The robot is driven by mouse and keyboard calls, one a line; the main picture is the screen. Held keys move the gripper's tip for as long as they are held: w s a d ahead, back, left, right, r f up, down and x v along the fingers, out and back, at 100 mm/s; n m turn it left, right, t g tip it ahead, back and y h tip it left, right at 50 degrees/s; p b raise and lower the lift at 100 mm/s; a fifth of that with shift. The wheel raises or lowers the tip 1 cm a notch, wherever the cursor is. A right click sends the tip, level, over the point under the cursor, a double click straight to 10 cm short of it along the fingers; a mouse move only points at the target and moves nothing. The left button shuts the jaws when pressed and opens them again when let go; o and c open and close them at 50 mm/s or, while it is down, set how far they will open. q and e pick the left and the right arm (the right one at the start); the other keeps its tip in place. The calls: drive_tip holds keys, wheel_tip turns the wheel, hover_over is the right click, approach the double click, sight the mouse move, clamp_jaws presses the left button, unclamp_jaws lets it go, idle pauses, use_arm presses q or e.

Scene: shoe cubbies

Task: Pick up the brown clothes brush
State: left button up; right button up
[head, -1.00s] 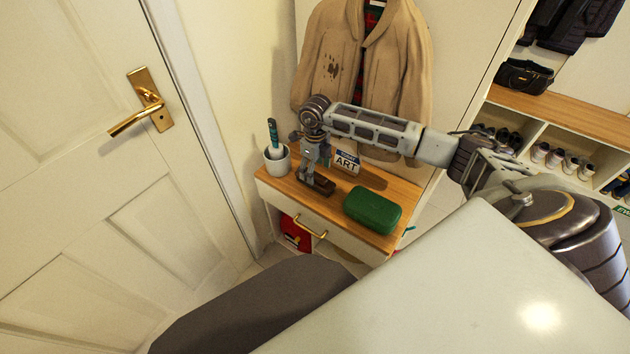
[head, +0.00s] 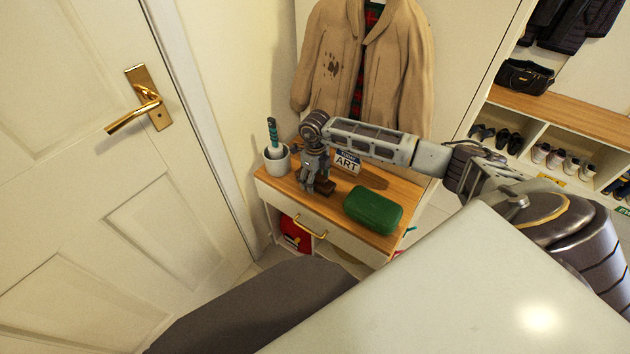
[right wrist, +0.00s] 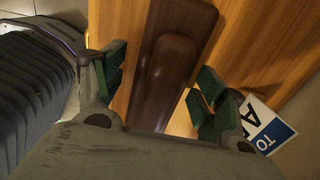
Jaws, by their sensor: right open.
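The brown clothes brush (head: 326,187) lies on the wooden top of a small white cabinet (head: 376,236). In the head view my right gripper (head: 314,190) is down over it and hides most of it. In the right wrist view the brush (right wrist: 168,72) runs lengthwise between the two open fingers of the right gripper (right wrist: 158,92), with a gap on each side. The fingers do not visibly touch it. My left gripper is not in view.
A green case (head: 373,210) lies right of the brush. A white cup (head: 278,160) with a teal-handled item stands left. An ART card (head: 347,162) stands close behind the gripper. A tan jacket (head: 380,60) hangs behind the cabinet.

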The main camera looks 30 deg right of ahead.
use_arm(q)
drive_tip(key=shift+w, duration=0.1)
use_arm(e)
drive_tip(key=shift+c, duration=0.7)
drive_tip(key=c, duration=1.1)
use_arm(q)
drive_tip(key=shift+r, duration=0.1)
use_arm(e)
drive_tip(key=shift+o, duration=0.2)
drive_tip(key=shift+r, duration=0.15)
drive_tip(key=shift+r, duration=0.45)
use_arm(q)
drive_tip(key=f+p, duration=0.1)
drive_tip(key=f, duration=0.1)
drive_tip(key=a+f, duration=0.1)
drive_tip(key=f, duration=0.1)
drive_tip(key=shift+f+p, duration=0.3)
drive_tip(key=shift+p, duration=0.05)
use_arm(e)
wheel_tip(320, 180, up, 9)
